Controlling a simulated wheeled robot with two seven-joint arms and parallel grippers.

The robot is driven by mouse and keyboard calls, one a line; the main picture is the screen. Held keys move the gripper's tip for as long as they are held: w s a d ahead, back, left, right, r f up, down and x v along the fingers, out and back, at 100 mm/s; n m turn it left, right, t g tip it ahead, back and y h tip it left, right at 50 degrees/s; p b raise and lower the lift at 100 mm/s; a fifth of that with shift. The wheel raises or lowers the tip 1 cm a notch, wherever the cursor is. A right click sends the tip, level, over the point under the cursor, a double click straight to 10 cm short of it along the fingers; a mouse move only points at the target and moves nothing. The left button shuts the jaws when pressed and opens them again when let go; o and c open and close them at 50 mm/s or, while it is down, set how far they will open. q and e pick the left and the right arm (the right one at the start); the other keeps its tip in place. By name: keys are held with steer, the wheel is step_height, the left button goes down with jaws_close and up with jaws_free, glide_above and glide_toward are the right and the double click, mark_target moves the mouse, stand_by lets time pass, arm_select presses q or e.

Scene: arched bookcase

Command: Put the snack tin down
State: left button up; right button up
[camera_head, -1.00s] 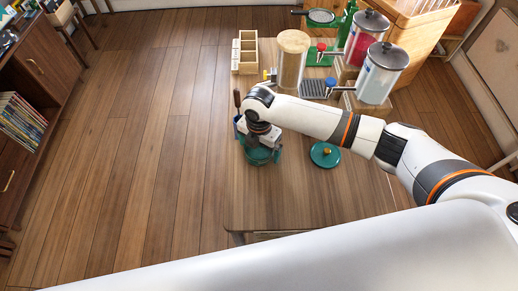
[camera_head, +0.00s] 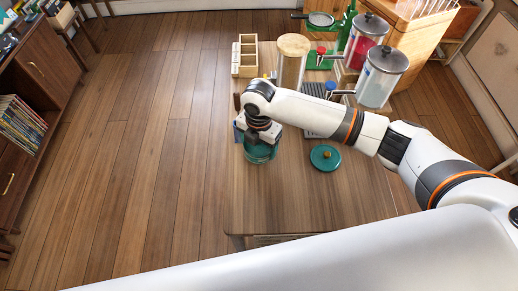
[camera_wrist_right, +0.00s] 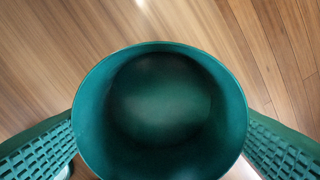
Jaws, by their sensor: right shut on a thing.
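The snack tin (camera_head: 260,153) is a teal, open-topped round tin at the left edge of the wooden table. In the right wrist view I look down into the tin (camera_wrist_right: 160,52), which appears empty. My right gripper (camera_head: 261,143) is shut on the tin, with a ridged teal pad at each side of it in the wrist view. I cannot tell whether the tin's base touches the table. A teal lid (camera_head: 325,158) with a gold knob lies flat on the table to the right of the tin. My left gripper is not in view.
The wooden table (camera_head: 300,205) is clear in front of the tin and lid. Behind stand a wooden-topped canister (camera_head: 291,62), a divided wooden box (camera_head: 245,56) and dispensers with red (camera_head: 366,40) and clear (camera_head: 381,75) bodies. Open floor lies left of the table.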

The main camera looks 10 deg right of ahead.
mark_target(259, 151)
step_height(259, 151, up, 7)
steer(key=shift+f, duration=0.15)
steer(key=s+d+r+m, duration=0.4)
steer(key=s+m, duration=0.1)
steer(key=m, duration=0.8)
steer(key=s+d+r+m, duration=0.4)
steer(key=s+d+m, duration=0.1)
steer(key=m, duration=0.9)
steer(key=shift+s+r, duration=0.2)
steer(key=shift+s, duration=0.3)
